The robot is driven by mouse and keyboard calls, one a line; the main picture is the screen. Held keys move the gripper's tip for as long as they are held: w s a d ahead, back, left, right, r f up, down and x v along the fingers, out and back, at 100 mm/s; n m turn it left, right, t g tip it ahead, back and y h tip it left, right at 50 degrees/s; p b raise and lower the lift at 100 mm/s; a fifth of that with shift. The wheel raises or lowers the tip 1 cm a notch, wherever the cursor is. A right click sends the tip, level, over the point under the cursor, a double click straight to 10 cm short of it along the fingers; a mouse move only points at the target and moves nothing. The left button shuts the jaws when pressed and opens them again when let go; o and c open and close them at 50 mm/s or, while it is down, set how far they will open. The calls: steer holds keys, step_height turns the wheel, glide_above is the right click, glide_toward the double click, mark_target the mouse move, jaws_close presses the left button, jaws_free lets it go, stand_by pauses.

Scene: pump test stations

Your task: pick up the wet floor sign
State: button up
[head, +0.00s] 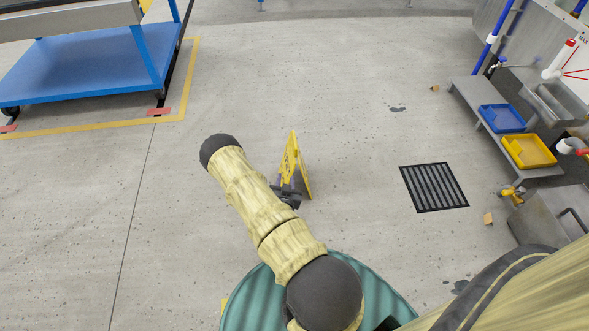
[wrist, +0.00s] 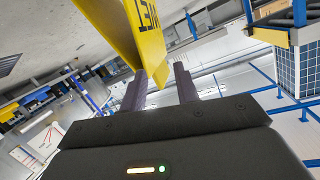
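The yellow wet floor sign (head: 292,158) stands upright on the concrete floor, just beyond my arm in the head view. In the wrist view the sign (wrist: 110,28) fills the upper middle, with dark lettering on one panel. My gripper (head: 290,194) is low beside the sign, and my arm partly covers that area. In the wrist view the fingers of my gripper (wrist: 160,80) are apart, with a gap between them. Whether a finger touches the panel cannot be told.
A blue-decked cart (head: 85,68) stands upper left inside yellow floor tape. A floor drain grate (head: 434,187) lies to the right. A bench with a blue tray (head: 502,118) and a yellow tray (head: 529,151) stands at the right edge. The floor around the sign is clear.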

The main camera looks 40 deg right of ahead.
steer(key=s+f+n+t+b, duration=0.1)
steer(key=s+f+n+t, duration=0.1)
steer(key=s+f, duration=0.3)
steer(key=shift+s+a+f+t+y, duration=0.2)
steer(key=shift+s+f+t+y, duration=0.1)
steer(key=shift+s+t, duration=0.6)
steer(key=b+x, duration=0.7)
steer(key=x, duration=0.5)
steer(key=shift+d+b, duration=0.15)
steer(key=shift+b, duration=0.2)
steer(key=shift+f, duration=0.1)
